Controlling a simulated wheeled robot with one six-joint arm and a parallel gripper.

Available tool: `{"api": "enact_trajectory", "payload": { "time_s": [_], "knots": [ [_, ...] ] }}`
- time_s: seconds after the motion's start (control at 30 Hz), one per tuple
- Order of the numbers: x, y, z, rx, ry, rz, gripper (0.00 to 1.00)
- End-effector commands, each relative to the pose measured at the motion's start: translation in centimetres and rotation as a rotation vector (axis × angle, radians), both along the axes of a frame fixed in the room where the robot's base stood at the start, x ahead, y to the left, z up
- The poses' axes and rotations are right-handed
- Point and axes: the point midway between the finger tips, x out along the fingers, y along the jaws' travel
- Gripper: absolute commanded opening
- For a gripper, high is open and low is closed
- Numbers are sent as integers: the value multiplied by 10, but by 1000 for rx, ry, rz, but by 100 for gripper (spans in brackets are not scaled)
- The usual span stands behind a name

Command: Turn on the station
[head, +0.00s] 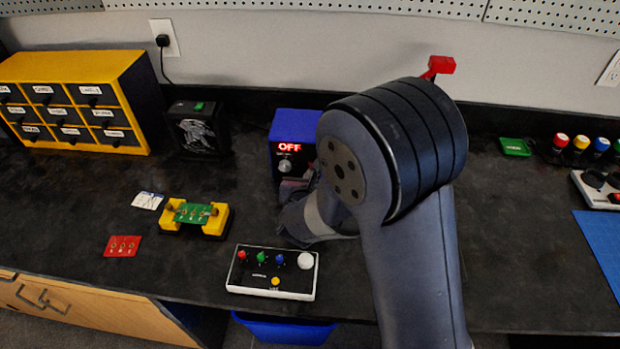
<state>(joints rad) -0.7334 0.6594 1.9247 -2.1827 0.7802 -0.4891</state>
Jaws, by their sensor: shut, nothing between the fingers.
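The station (291,127) is a blue box with a black front near the back of the bench. Its red display (289,147) reads OFF, and a round grey knob (285,165) sits below it. My arm hides its right side. My gripper (292,190) is low in front of the station, just below the knob, and is partly hidden by my own wrist. Its fingers look shut with nothing held. I cannot tell whether they touch the station.
A black box with a green switch (199,107) stands left of the station, beside yellow drawers (140,75). In front are a yellow holder with a green board (190,212), a red board (122,246) and a button box (272,290). A red piece (440,65) shows behind my arm.

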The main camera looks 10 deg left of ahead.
Motion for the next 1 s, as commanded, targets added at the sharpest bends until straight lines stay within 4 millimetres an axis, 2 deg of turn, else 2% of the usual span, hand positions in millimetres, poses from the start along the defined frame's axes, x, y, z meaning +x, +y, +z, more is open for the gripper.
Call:
{"api": "enact_trajectory", "payload": {
  "time_s": [0.03, 0.17, 0.2, 0.47, 0.8, 1.0],
  "knots": [
    [1, 0, -6, 2, -12, 1, 0],
    [4, 0, -9, 4, -49, 0, 0],
    [4, 0, -3, 3, -49, 0, 0],
    [5, 0, 0, 3, -49, -1, 0],
    [6, 1, 18, 7, -56, -2, 0],
    [6, 1, 17, 6, -54, -1, 0]
  ]
}}
